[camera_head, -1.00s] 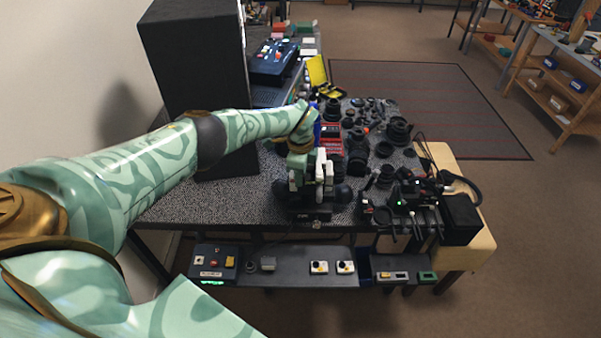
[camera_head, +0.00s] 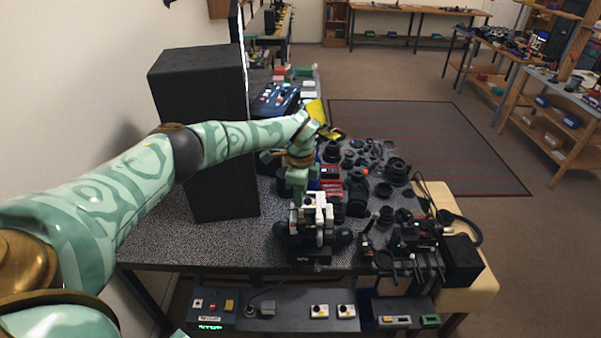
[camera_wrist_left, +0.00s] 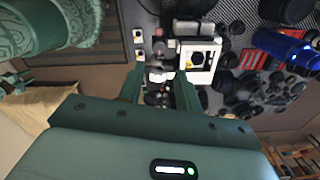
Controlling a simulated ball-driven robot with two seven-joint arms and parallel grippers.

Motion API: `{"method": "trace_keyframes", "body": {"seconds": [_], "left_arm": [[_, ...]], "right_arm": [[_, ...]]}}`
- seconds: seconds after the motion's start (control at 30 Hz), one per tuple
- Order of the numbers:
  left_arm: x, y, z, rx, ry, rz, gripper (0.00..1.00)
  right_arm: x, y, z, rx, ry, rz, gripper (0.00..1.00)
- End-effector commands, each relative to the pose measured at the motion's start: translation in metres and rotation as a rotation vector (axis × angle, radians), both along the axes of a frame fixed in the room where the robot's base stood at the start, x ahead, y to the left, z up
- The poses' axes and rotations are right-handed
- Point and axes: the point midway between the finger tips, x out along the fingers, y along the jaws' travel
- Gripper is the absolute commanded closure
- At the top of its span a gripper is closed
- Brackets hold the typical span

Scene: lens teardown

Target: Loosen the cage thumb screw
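The white cage (camera_head: 318,212) stands upright on a dark base on the patterned bench top, near its front edge. I cannot clearly pick out the thumb screw; small pale and dark parts show between and beyond the fingertips. My left gripper (camera_head: 291,185) is above and just behind the cage, to its left in the head view. In the left wrist view its two green fingers (camera_wrist_left: 159,72) are apart, and nothing is clearly gripped. Contact with the cage cannot be told.
Many dark lens parts (camera_head: 385,175) crowd the bench right of the cage. Red trays (camera_head: 331,187) lie behind it. A blue cylinder (camera_wrist_left: 285,48) shows in the wrist view. Black equipment (camera_head: 415,245) stands at the right.

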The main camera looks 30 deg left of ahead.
Motion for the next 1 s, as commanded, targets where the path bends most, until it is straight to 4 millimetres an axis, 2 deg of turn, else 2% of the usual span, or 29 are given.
{"method": "trace_keyframes", "body": {"seconds": [0.03,0.13,0.33,0.9,1.0], "left_arm": [[0.0,0.001,0.013,0.001,-0.003,0.0,0.66],[0.0,0.001,0.034,0.001,-0.003,0.0,0.66],[0.0,0.0,0.058,0.0,-0.001,0.001,0.66],[0.0,0.0,0.063,0.0,0.0,0.001,0.66],[-0.001,-0.006,0.054,-0.024,0.003,-0.018,0.66]], "right_arm": [[0.0,0.0,0.001,0.0,0.0,0.0,0.64],[0.0,0.0,0.0,0.0,0.0,0.0,0.64],[0.0,0.0,-0.001,0.0,0.0,0.0,0.64],[0.0,0.0,-0.001,0.0,0.0,0.0,0.64],[0.0,0.0,-0.003,0.0,0.0,0.0,0.64]]}}
